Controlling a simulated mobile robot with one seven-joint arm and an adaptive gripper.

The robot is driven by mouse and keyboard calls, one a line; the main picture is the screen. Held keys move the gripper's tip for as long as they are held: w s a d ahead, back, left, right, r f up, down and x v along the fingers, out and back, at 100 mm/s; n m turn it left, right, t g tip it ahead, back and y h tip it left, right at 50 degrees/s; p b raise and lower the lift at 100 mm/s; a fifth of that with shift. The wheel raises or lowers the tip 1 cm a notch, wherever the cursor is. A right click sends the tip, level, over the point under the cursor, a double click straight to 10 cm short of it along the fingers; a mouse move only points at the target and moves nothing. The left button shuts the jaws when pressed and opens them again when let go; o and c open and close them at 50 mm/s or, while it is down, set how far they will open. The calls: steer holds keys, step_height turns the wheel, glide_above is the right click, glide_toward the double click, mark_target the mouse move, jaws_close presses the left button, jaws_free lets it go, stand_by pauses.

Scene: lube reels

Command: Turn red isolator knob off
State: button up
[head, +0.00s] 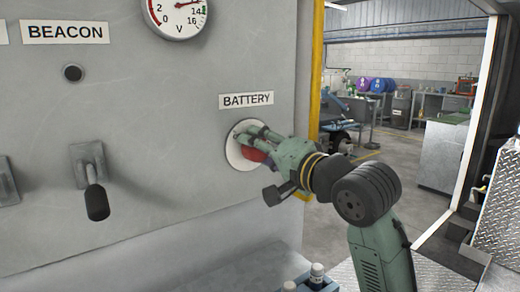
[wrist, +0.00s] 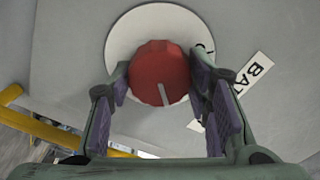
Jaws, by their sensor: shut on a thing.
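The red isolator knob (head: 253,155) sits on a round white plate (head: 234,156) on the grey panel, below the BATTERY label (head: 246,100). In the wrist view the knob (wrist: 160,72) is round with a pale pointer line toward the bottom, slightly right. My gripper (head: 256,140) reaches in from the right in the head view and partly hides the knob. In the wrist view the fingers of my gripper (wrist: 160,85) stand on either side of the knob, closed on it. A dark mark on the plate is partly covered by the right finger.
A lever switch (head: 95,190) sticks out of the panel at left, below a BEACON label (head: 66,31). A voltage gauge (head: 178,14) is above. A yellow post (head: 317,65) edges the panel at right. Bottles (head: 317,272) stand below. Open workshop floor lies beyond.

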steer(key=shift+n, duration=0.3)
steer(key=n+b, duration=0.1)
steer(key=n, duration=0.3)
steer(key=n+b, duration=0.1)
steer(key=n, duration=0.3)
steer(key=shift+n, duration=0.4)
steer(key=n+b, duration=0.1)
steer(key=n, duration=0.3)
steer(key=shift+a+n+b, duration=0.1)
steer(key=shift+n+b, duration=0.2)
steer(key=shift+s+n+b, duration=0.1)
steer(key=shift+n+b, duration=0.45)
steer(key=shift+n, duration=1.35)
steer(key=o, duration=1.2)
steer(key=shift+c, duration=0.2)
